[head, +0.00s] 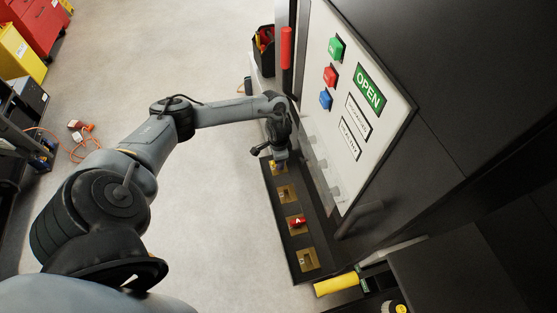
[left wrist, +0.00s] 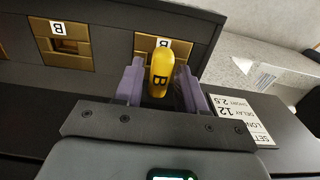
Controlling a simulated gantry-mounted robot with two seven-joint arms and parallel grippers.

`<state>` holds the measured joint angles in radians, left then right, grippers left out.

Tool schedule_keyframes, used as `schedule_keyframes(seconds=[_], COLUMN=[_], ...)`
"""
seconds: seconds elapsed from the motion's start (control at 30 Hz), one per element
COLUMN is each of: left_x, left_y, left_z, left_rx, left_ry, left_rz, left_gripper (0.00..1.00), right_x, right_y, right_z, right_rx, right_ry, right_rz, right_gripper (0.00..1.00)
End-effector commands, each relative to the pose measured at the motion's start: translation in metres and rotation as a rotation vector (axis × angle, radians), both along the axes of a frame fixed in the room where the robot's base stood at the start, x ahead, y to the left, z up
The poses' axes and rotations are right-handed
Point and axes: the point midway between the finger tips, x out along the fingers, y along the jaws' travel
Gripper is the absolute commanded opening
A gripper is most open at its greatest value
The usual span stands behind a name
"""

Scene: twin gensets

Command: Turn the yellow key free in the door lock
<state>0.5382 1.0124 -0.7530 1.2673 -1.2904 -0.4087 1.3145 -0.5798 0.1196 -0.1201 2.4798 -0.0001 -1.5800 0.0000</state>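The yellow key (left wrist: 160,72), marked B, stands in a brass lock plate (left wrist: 143,42) in the left wrist view. My left gripper (left wrist: 162,85) has its two purple-grey fingers either side of the key's head, with narrow gaps visible; it looks open. In the head view my left gripper (head: 280,158) is over the far end of a dark lock strip (head: 268,200), largely covering the key. A red key marked A (head: 297,222) sits in another plate nearer the camera. The key's shaft is hidden. My right gripper is not in view.
A tall dark cabinet with a white panel (head: 362,100) of coloured buttons and an OPEN sign stands right of the strip. A grey handle (head: 360,219) and a yellow cylinder (head: 337,284) lie near its lower end. The floor left of the strip is clear.

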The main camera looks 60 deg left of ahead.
Motion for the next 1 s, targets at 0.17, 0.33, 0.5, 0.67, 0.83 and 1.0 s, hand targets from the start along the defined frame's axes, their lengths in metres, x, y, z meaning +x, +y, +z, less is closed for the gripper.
schedule_keyframes(seconds=[0.17, 0.33, 0.5, 0.67, 0.83, 1.0], left_x=[0.000, 0.000, -0.001, -0.001, -0.002, -0.002], left_y=[0.000, 0.000, -0.001, -0.001, -0.001, -0.001], left_z=[0.000, 0.000, 0.002, 0.004, 0.004, 0.003], left_rx=[0.000, 0.000, 0.000, -0.002, -0.001, -0.001], left_ry=[0.000, 0.000, 0.002, 0.004, 0.004, 0.004], left_rz=[0.000, 0.000, 0.034, 0.125, 0.242, 0.362], left_gripper=[0.12, 0.00, 0.00, 0.00, 0.00, 0.00], right_x=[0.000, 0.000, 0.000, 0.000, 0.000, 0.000], right_y=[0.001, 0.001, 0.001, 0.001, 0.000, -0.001], right_z=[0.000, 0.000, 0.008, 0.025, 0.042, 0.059], right_rx=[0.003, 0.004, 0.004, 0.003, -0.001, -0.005], right_ry=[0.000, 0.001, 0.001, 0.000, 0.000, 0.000], right_rz=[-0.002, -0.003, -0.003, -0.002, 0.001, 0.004], right_gripper=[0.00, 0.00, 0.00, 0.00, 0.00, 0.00])
